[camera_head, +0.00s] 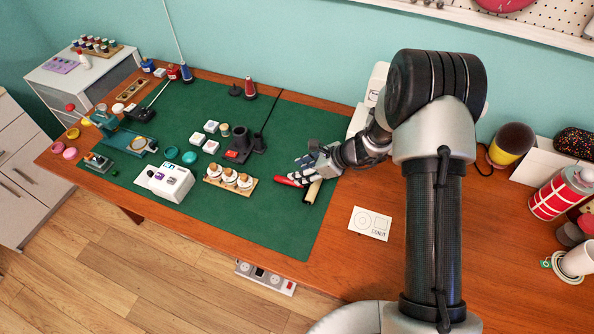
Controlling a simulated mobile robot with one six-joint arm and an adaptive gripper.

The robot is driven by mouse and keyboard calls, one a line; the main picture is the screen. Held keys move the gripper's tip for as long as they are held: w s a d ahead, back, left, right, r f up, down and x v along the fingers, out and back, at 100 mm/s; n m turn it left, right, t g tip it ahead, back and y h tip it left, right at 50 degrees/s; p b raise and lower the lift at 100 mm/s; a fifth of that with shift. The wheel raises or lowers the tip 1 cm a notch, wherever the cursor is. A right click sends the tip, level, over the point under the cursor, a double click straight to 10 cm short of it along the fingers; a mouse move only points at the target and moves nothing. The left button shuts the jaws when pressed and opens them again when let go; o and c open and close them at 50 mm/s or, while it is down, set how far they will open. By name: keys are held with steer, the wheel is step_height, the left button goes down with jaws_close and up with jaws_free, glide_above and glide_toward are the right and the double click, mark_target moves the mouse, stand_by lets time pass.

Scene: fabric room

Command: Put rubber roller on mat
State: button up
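The green mat (185,110) covers much of the brown table. My gripper (297,171) is low over the mat's right part, reaching in from the right. A short cylinder (312,192), pale with a dark part, lies just below my gripper in the picture near the mat's right edge; it looks like the rubber roller, though I cannot be sure. A red handle-like piece (285,181) shows just left of the fingers. The fingers are small and partly overlap these things, so I cannot tell whether they hold anything or are apart.
A wooden rack with white bottles (231,180), a white box (165,180) and several small jars stand on the mat's left and middle. A white card (370,223) lies on bare wood at right. The mat's lower right part is clear.

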steer(key=p+v, duration=0.2)
steer(key=v, duration=0.7)
steer(key=shift+s, duration=0.15)
steer(key=s+r+n+h, duration=0.1)
steer(key=s+r+n, duration=0.5)
steer(key=r, duration=0.4)
steer(key=s+r+n+h, duration=0.1)
steer(key=s+r+n, duration=0.45)
steer(key=r, duration=0.45)
steer(key=s+d+r+n+t+h, duration=0.1)
steer(key=s+d+r+n+h, duration=0.2)
steer(key=s+d+n, duration=0.2)
steer(key=s+d+r+n+t+h, duration=0.1)
steer(key=s+d+r+n+h, duration=0.2)
steer(key=s, duration=0.9)
steer(key=shift+s+d+r+n, duration=0.25)
steer(key=shift+d+r+n, duration=0.2)
steer(key=shift+d+n, duration=0.65)
steer(key=shift+a, duration=0.1)
